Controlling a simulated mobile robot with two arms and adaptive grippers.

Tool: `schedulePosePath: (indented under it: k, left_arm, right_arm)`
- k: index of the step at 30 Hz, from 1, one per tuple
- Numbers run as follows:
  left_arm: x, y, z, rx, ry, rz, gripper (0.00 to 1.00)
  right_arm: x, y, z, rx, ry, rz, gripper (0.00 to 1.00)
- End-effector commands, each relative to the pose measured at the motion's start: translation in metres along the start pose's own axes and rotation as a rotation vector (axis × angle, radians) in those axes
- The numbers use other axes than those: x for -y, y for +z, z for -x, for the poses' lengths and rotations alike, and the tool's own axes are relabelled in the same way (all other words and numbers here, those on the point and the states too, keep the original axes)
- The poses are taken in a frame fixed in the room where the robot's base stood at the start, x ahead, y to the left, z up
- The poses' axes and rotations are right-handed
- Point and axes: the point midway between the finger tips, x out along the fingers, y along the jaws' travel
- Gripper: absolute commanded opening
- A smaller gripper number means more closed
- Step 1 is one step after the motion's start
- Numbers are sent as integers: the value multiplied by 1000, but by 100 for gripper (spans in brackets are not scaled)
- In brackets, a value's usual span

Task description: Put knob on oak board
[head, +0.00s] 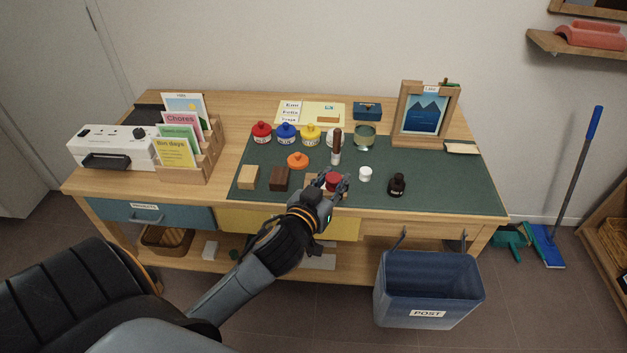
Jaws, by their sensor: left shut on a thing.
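My left gripper (335,186) reaches over the front of the green desk mat and is shut on a small red round piece (333,180), which looks like the knob. The fingers hide part of it, and I cannot tell whether it touches the mat. A pale wooden block (248,177), perhaps the oak board, sits at the mat's front left, well left of the gripper. A dark brown wooden block (279,178) stands beside it. Another pale wood piece (309,180) shows just left of the fingers, partly hidden. My right gripper is not in view.
On the mat (450,185) are an orange round piece (298,160), a brown-handled stamp or brush (337,146), a white jar (365,173) and a dark bottle (397,184). Red, blue and yellow pots (311,135) stand behind. The mat's right side is clear. A blue bin (428,288) hangs in front.

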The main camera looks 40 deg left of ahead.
Motion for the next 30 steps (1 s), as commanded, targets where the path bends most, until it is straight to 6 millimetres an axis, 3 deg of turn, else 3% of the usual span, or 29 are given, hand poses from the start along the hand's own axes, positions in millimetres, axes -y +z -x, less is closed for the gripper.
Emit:
schedulePosePath:
  k: [8,11,15,22,30]
  left_arm:
    - [36,18,-59,1,-4,-6,13]
    - [49,27,-81,1,-4,-4,13]
    - [59,55,-103,2,-5,-1,13]
    - [68,72,-120,0,-2,0,13]
    - [71,104,-130,2,-2,1,13]
  right_arm:
    - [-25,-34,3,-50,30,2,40]
    - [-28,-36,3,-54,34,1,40]
    - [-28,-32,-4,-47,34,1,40]
    - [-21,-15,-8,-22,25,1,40]
    - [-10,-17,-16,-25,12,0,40]
